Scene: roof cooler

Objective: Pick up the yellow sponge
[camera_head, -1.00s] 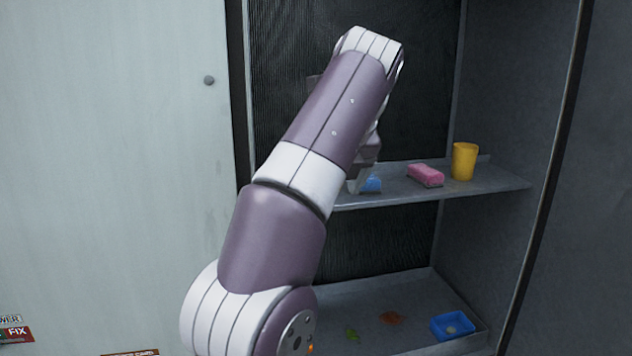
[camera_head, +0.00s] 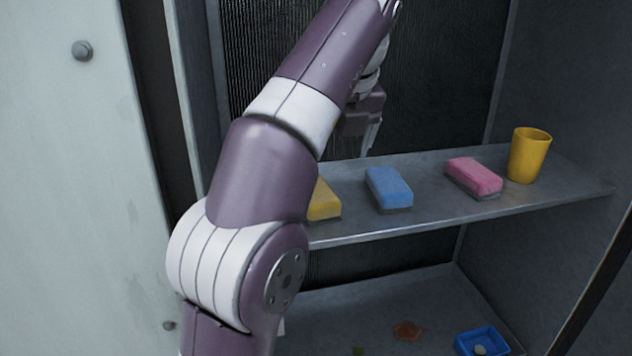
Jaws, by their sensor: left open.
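The yellow sponge (camera_head: 325,204) lies on the upper shelf (camera_head: 430,207) at its left part, and my left arm hides much of it. My left gripper (camera_head: 366,146) is open and empty. It points down behind my forearm, in the picture above and to the right of the yellow sponge and above the blue sponge. Its fingers are partly hidden. I see no contact between it and any sponge. My right gripper is not in view.
A blue sponge (camera_head: 388,186), a pink sponge (camera_head: 474,176) and a yellow cup (camera_head: 528,155) stand in a row to the right on the shelf. A blue tray (camera_head: 482,340) sits on the lower level. A pale door or panel (camera_head: 70,180) is at left.

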